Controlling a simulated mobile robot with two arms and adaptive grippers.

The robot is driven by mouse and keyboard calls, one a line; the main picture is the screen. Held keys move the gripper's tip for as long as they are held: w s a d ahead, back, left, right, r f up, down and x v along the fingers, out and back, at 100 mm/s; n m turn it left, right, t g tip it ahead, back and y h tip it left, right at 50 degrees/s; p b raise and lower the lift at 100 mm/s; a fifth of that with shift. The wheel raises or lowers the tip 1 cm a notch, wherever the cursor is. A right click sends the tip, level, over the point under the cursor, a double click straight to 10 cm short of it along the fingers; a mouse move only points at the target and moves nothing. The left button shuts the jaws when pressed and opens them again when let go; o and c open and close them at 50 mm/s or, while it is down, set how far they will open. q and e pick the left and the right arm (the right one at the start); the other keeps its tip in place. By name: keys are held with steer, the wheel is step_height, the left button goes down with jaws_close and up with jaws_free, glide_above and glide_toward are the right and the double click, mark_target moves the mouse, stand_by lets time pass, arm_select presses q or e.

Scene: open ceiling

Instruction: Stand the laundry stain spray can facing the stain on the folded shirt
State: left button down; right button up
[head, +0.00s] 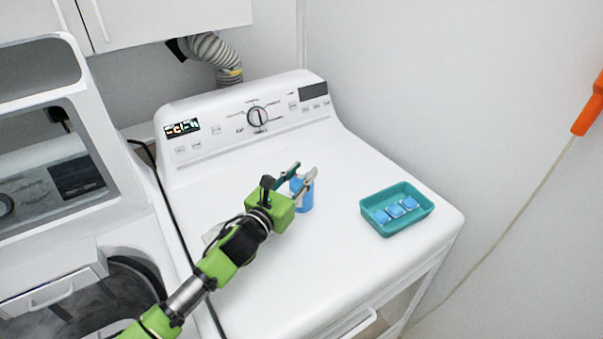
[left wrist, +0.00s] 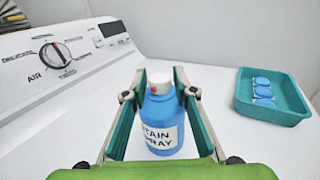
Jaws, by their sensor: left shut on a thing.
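The stain spray can (head: 304,196) is a blue bottle with a white cap, upright on the white machine top. In the left wrist view the can (left wrist: 160,110) shows its white label, reading "STAIN SPRAY", towards my wrist camera. My left gripper (head: 300,178) is shut on the can, with one finger on each side of it. The fingers also show in the left wrist view (left wrist: 160,92). A pale flat thing (head: 212,233) lies partly hidden behind my left arm; I cannot tell if it is the folded shirt. No stain is visible. My right gripper is not in view.
A teal tray (head: 427,206) with blue packets (head: 395,211) stands on the right of the machine top. The control panel (head: 245,117) rises at the back. A front-loading machine (head: 95,140) stands at the left. The front of the top is clear.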

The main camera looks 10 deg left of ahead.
arm_select(q)
steer(key=shift+f, duration=0.1)
steer(key=c, duration=1.6)
jaws_free()
steer(key=shift+c, duration=0.2)
steer(key=shift+s, duration=0.1)
steer(key=b+v, duration=0.2)
steer(key=v, duration=0.8)
steer(key=shift+s+a+b, duration=0.15)
steer(key=shift+s+b, duration=0.1)
steer(key=shift+b, duration=0.05)
steer(key=shift+s+a, duration=0.15)
steer(key=shift+s, duration=0.4)
